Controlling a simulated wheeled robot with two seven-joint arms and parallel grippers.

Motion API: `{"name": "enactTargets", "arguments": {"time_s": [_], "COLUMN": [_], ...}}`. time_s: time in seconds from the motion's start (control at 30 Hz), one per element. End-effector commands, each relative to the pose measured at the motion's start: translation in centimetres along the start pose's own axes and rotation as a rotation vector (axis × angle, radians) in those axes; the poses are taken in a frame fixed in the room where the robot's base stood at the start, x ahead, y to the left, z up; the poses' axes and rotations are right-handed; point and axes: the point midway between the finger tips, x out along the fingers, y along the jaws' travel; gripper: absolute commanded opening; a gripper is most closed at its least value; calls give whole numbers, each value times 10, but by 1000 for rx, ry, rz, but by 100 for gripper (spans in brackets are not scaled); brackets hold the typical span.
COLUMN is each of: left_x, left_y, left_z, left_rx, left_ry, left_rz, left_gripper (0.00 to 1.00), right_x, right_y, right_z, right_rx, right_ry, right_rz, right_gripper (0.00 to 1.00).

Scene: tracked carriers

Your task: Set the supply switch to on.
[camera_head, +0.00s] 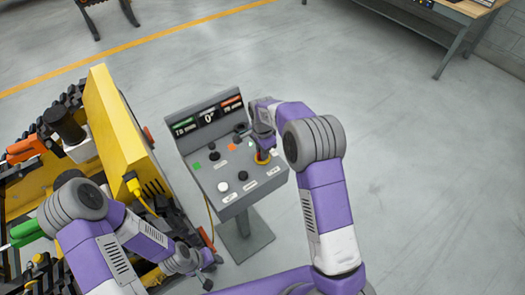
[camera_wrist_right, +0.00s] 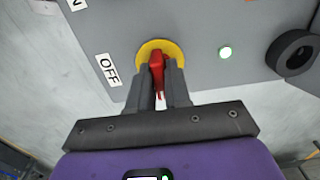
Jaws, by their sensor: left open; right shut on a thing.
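The supply switch (camera_wrist_right: 158,57) has a red handle on a round yellow base, on a grey control panel (camera_head: 233,197). Its yellow base (camera_head: 263,159) also shows at the panel's right side in the head view. An OFF label (camera_wrist_right: 108,69) lies left of the switch in the wrist view, with a cut-off label ending in N (camera_wrist_right: 76,4) above it. My right gripper (camera_wrist_right: 161,88) is shut on the red handle, whose sides are partly hidden by the fingers. My left gripper (camera_head: 208,272) is open and empty, low beside the panel's pedestal.
The panel has a display (camera_head: 208,116) reading 0, several buttons and a black knob (camera_wrist_right: 294,53). A yellow machine frame (camera_head: 117,125) stands close left. Open floor lies right; a workbench (camera_head: 455,12) is at the back.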

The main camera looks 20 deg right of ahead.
Motion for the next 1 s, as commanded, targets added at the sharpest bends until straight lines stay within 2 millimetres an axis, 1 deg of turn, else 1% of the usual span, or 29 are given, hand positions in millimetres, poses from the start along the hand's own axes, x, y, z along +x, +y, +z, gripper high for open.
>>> {"name": "enactTargets", "arguments": {"time_s": [0.27, 0.3, 0.37, 0.4, 0.67, 0.77, 0.87, 1.0], "left_x": [0, 0, 0, 0, 0, -1, -2, -5], "left_y": [0, 0, 0, 0, 0, 0, 1, 2], "left_z": [0, 0, 0, 0, 0, 0, 0, 0], "left_rx": [0, 0, 0, 0, 0, 0, 0, 0], "left_ry": [0, 0, 0, 0, 0, 0, 0, 0], "left_rz": [0, 0, 0, 0, 0, 0, 0, 0], "left_gripper": [43, 43, 43, 43, 43, 43, 43, 43], "right_x": [0, 0, 0, 0, 0, -6, -20, -45], "right_y": [0, 0, 0, 0, 0, -1, -1, -1], "right_z": [0, 0, 0, 0, 0, 0, 0, 0], "right_rx": [-1, -1, -1, -1, -1, -1, -1, -1], "right_ry": [0, 0, 0, 0, 0, 0, 1, 1], "right_rz": [-1, -1, -1, -1, -1, -3, -4, -6], "right_gripper": [0, 22, 31, 38, 38, 38, 38, 38]}}
